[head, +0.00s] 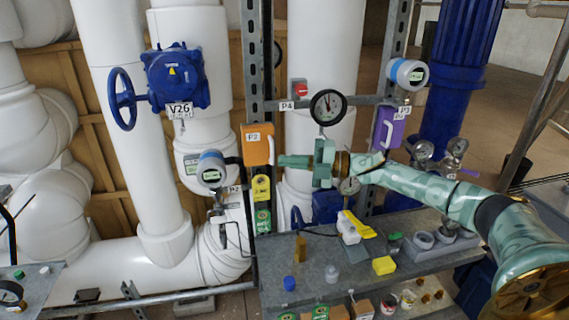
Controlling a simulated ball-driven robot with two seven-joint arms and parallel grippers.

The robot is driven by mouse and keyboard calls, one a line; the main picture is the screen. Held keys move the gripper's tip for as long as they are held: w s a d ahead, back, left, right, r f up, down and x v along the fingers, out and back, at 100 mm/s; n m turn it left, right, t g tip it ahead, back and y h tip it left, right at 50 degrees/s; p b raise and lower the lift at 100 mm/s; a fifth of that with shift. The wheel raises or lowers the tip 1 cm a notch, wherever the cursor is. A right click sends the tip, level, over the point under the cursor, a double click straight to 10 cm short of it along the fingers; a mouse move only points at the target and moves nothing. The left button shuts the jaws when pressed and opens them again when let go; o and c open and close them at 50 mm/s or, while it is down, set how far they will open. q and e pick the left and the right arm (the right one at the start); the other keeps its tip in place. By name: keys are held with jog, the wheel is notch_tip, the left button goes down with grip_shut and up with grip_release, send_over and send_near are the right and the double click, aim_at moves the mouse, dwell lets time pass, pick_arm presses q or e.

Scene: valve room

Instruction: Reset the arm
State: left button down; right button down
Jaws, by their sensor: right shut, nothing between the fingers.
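My right arm (440,193), teal and marbled with gold joints, reaches in from the right edge of the head view. It stretches left above the grey bench. My right gripper (284,161) points left, with its fingers together and nothing between them. Its tips are just right of the orange box (257,146) labelled P2 in the picture; I cannot tell whether they touch it. The gripper is in front of the white pipe, below the round pressure gauge (328,107). My left gripper is not in view.
A purple box (388,128) hangs on the right upright. A blue valve actuator (176,78) labelled V26 is at upper left. The bench (310,268) below carries a white-and-yellow tool (355,226), a yellow block (384,265), a blue cap (289,283) and small cups. Bare bench shows between them.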

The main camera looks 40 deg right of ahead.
jog(key=s+d+f+b, duration=0.1)
jog(key=d+b, duration=0.1)
jog(key=d, duration=0.6)
jog(key=s+a+f+m+t+h, duration=0.3)
jog(key=a+f+m+h, duration=0.7)
jog(key=a+f, duration=1)
jog(key=s+d+f+m+g+h, duration=0.15)
jog(key=s+m+g+h, duration=0.3)
jog(key=s, duration=0.65)
jog(key=s+d+f+m+g+h, duration=0.1)
jog(key=s+f+m+g+h, duration=0.25)
jog(key=s, duration=0.75)
jog(key=s+a+f+m+g+y+b, duration=0.1)
jog(key=s+a+f+g+y, duration=0.15)
jog(key=f, duration=0.95)
jog(key=s+a+f+m+g+y, duration=0.1)
jog(key=s+a+f, duration=0.15)
jog(key=f, duration=1.05)
jog(key=s+f+m+g+y+b, duration=0.1)
jog(key=s+f+m+g, duration=0.1)
jog(key=s+f, duration=1.5)
jog(key=s+d+m, duration=0.1)
jog(key=s, duration=0.2)
jog(key=shift+s+g, duration=0.2)
jog(key=shift+g, duration=0.15)
